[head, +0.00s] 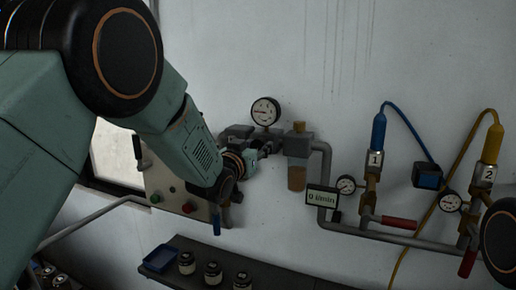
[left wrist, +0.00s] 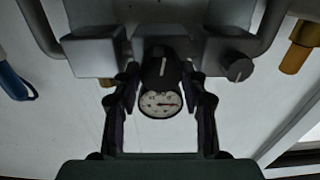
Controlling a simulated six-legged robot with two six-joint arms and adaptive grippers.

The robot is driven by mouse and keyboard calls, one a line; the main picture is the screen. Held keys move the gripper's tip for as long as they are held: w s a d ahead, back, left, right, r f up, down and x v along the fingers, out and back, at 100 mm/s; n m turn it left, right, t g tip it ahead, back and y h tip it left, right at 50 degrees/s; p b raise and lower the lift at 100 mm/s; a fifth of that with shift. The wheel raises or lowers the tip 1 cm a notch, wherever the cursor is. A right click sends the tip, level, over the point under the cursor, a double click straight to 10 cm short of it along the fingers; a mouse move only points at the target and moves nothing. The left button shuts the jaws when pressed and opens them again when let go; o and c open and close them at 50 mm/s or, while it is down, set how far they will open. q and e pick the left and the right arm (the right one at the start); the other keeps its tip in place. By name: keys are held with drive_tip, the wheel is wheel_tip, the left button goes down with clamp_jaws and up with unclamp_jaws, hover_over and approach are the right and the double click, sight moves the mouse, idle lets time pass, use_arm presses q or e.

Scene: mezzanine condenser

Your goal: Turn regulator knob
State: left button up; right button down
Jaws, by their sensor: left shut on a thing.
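The regulator knob (left wrist: 160,66) is dark with a pale line, and shows between the fingertips in the left wrist view. My left gripper (left wrist: 164,76) is shut on it, one finger on each side. In the head view my left gripper (head: 264,150) reaches the regulator on the wall pipework, and hides the knob there. A round pressure gauge (head: 265,111) stands above the regulator; it also shows in the left wrist view (left wrist: 160,103), just below the knob. A flow display (head: 322,196) reads 0 l/min. My right gripper is not in view.
A smaller dark knob (left wrist: 237,67) sits beside the regulator. A filter bowl (head: 297,177), blue hose (head: 408,128), yellow hose (head: 463,158) and red-handled valves (head: 399,222) lie to the right. A button panel (head: 170,195) is left; jars (head: 213,272) and a blue tray (head: 160,258) stand below.

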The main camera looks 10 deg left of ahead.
use_arm(q)
drive_tip(key=shift+a, duration=0.2)
drive_tip(key=c, duration=0.4)
drive_tip(key=shift+d, duration=0.1)
drive_tip(key=shift+d, duration=0.1)
drive_tip(key=shift+m, duration=0.3)
drive_tip(key=shift+b, duration=0.3)
